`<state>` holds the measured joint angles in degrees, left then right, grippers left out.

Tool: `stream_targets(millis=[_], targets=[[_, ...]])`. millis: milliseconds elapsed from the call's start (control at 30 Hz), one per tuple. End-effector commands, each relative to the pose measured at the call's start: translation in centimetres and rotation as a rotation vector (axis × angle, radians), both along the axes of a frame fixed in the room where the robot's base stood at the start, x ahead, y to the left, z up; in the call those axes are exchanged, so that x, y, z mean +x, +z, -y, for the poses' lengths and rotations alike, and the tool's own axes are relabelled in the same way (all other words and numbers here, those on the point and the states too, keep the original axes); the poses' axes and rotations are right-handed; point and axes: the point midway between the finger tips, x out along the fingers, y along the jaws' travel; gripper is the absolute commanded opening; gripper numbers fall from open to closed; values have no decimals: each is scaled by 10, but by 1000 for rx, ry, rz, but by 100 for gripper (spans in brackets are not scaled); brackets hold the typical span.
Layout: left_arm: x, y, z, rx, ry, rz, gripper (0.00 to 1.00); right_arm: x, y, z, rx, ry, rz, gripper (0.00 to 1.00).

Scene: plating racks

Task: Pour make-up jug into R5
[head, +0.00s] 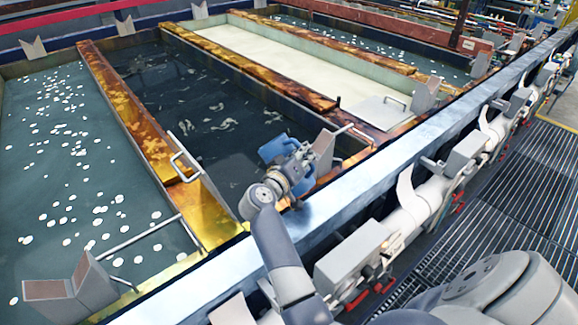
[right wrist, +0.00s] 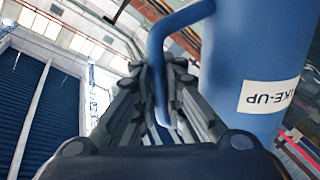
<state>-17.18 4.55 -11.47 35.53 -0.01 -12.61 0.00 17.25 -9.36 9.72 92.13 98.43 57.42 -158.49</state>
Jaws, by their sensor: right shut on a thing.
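The blue make-up jug (head: 274,148) is in my right gripper (head: 292,163), above the near right end of a dark liquid tank (head: 205,105). In the right wrist view the jug (right wrist: 255,50) fills the right side, with a white label reading part of "MAKE-UP" upside down. My right gripper (right wrist: 160,100) is shut on the jug's blue handle (right wrist: 157,55). The jug's mouth is hidden, and no pouring stream shows. No R5 mark can be read on any tank. My left gripper is out of view.
A tank with white floats (head: 60,150) lies left, and a cream-coloured tank (head: 290,52) lies beyond the dark one. Rusty dividers (head: 130,105) separate them. A metal rim (head: 350,190) and white pipe (head: 425,200) run along the front. A grated walkway (head: 530,170) is at right.

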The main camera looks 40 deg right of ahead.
Motion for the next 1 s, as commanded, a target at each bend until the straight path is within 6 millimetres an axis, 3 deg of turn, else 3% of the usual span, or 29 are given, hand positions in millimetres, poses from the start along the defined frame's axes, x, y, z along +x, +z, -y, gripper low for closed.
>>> stream_targets(millis=[1000], targets=[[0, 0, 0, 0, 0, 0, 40, 10, 6, -1, -55, 0, -147, 0]])
